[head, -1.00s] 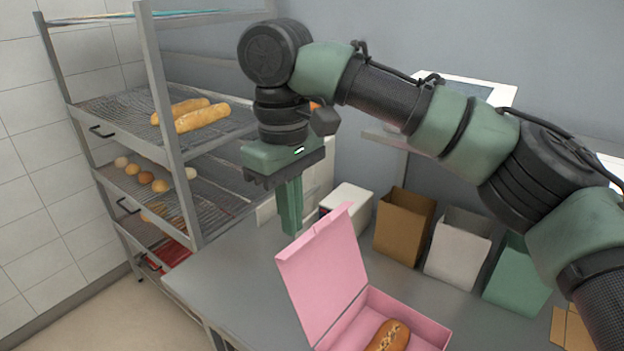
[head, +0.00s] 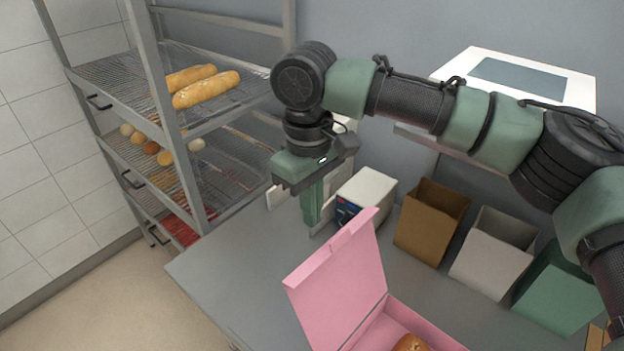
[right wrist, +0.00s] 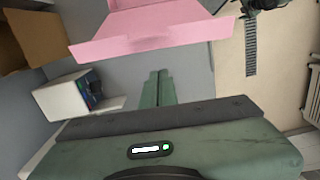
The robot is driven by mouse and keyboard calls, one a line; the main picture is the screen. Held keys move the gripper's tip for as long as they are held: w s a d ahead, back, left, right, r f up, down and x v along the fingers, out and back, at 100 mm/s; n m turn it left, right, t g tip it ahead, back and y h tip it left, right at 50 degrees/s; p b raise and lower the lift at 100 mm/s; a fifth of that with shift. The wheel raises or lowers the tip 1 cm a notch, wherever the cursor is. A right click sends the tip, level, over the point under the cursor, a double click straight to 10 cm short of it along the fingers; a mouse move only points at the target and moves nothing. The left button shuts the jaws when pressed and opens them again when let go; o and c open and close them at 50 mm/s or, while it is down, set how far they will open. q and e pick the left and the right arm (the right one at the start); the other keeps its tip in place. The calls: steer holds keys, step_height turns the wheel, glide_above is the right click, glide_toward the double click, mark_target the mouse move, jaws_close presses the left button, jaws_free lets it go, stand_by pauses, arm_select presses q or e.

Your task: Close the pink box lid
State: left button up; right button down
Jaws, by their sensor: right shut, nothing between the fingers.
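The pink box (head: 395,328) stands on the grey table at the lower middle of the head view, partly cut off by the bottom edge. Its lid (head: 338,283) is raised and open. A bread item (head: 411,343) shows inside it. My right gripper (head: 312,220) points down with its fingers shut and empty, behind and a little left of the lid, apart from it. In the right wrist view the shut fingers (right wrist: 156,88) point toward the pink lid (right wrist: 150,32), with a gap of table between. My left gripper is not in view.
Brown (head: 431,222), white (head: 492,253) and green (head: 555,288) bags stand to the right at the back. A white device (head: 366,197) stands near my right gripper. A rack (head: 205,125) with loaves is at left. The table's left part (head: 232,285) is clear.

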mark_target(328, 242)
steer(key=s+d+p, duration=0.1)
steer(key=s+d+f+p, duration=0.1)
steer(key=d, duration=0.1)
steer(key=shift+s+p, duration=0.35)
steer(key=shift+p, duration=0.05)
steer(key=shift+w, duration=0.1)
